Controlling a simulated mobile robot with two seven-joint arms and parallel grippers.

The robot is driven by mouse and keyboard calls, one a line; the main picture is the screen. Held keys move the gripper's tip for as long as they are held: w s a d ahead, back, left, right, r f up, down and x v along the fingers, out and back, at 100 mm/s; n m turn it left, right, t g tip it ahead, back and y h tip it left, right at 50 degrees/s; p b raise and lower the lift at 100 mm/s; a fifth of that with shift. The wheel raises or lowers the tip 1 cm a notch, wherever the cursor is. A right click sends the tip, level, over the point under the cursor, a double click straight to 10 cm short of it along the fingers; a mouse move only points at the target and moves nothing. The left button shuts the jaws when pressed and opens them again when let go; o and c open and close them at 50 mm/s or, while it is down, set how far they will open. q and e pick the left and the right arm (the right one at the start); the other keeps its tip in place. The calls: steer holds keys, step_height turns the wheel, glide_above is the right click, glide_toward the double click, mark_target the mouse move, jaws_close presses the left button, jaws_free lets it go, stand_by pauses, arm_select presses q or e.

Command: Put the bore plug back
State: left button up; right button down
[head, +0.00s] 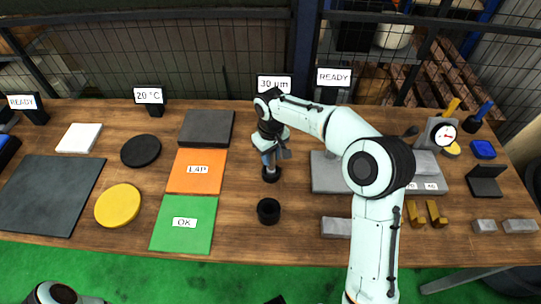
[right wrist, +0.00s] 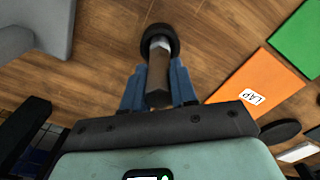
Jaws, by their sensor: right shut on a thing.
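My right gripper (head: 271,156) is shut on the bore plug, whose dark brown handle (right wrist: 158,78) shows between the blue fingers (right wrist: 158,92) in the right wrist view. The plug's grey end points away from the gripper to a black ring-shaped holder (right wrist: 160,36).
Left of the holder lie the orange LAP mat (head: 198,171), the green OK mat (head: 184,224) and a dark mat (head: 206,128). A grey block (head: 327,172) stands to the right, partly behind my right arm. Bare wood surrounds the front ring.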

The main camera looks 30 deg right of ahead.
steer(key=shift+f, duration=0.15)
steer(key=c, duration=0.9)
jaws_free()
steer(key=shift+f, duration=0.1)
arm_select(q)
steer(key=shift+f, duration=0.1)
steer(key=shift+w+r+p, duration=0.3)
steer(key=shift+r+p, duration=0.2)
steer(key=shift+r, duration=0.1)
steer(key=shift+w+r+p, duration=0.3)
steer(key=shift+r+p, duration=0.15)
steer(key=shift+r, duration=0.15)
arm_select(e)
step_height(320, 180, up, 12)
steer(key=shift+s+r, duration=0.1)
steer(key=shift+r, duration=0.1)
